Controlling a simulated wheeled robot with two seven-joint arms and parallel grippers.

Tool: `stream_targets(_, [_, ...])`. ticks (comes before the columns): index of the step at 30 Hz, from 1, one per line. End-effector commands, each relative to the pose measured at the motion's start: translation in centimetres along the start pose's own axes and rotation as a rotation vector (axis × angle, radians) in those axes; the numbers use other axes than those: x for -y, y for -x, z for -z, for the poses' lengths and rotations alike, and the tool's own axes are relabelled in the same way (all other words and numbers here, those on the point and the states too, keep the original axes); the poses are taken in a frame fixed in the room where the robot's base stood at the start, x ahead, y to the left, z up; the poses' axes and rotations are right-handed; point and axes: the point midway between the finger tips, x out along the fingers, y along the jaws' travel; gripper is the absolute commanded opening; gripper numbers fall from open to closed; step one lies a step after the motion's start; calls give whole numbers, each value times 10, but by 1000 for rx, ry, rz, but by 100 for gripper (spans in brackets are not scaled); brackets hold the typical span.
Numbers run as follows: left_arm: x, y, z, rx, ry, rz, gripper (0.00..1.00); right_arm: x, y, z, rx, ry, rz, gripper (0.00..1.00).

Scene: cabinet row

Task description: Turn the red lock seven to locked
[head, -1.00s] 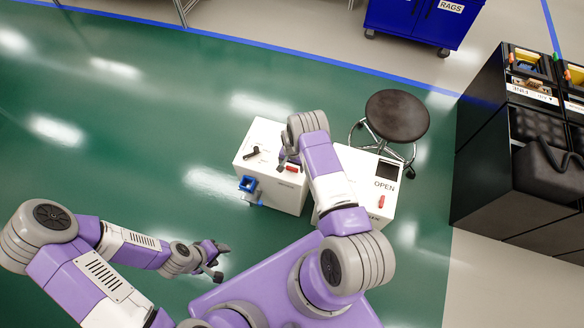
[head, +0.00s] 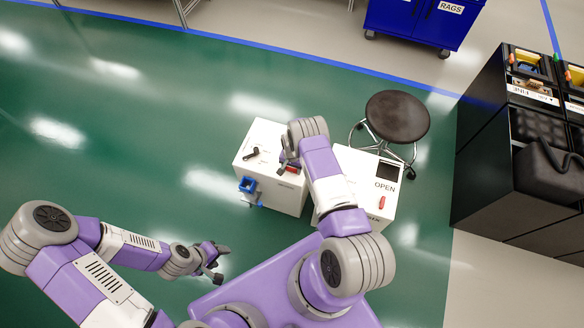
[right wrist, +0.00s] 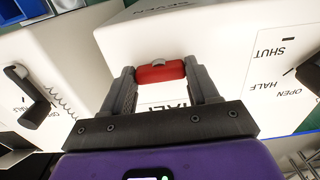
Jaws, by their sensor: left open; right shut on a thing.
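The red lock (right wrist: 160,73) is a short red handle on the white cabinet front, seen in the right wrist view between my right gripper's fingers. In the head view the red lock (head: 292,170) shows partly beside my right gripper (head: 288,162). In the right wrist view my right gripper (right wrist: 160,84) is shut on the red handle, with one dark finger at each end. The handle lies crosswise in the picture. Lettering below it is partly hidden by the gripper. My left gripper (head: 219,260) is open and empty over the floor at the lower left.
The white cabinet (head: 258,145) also has a black handle (head: 251,153) and a blue part (head: 247,184) at its front left. A second white cabinet (head: 350,160) with another red handle (head: 382,202) stands to the right. A dark stool (head: 397,116) is behind. Green floor is clear at left.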

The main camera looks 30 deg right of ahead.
Motion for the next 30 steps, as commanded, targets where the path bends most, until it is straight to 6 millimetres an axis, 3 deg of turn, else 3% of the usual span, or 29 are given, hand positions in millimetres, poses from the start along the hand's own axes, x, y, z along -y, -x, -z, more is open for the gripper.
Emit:
stream_targets(11, [6,-17,1,0,0,0,53,0,-2,2,-2,150,1,29])
stream_targets(30, [24,-65,3,0,0,0,53,0,-2,2,-4,742,0,29])
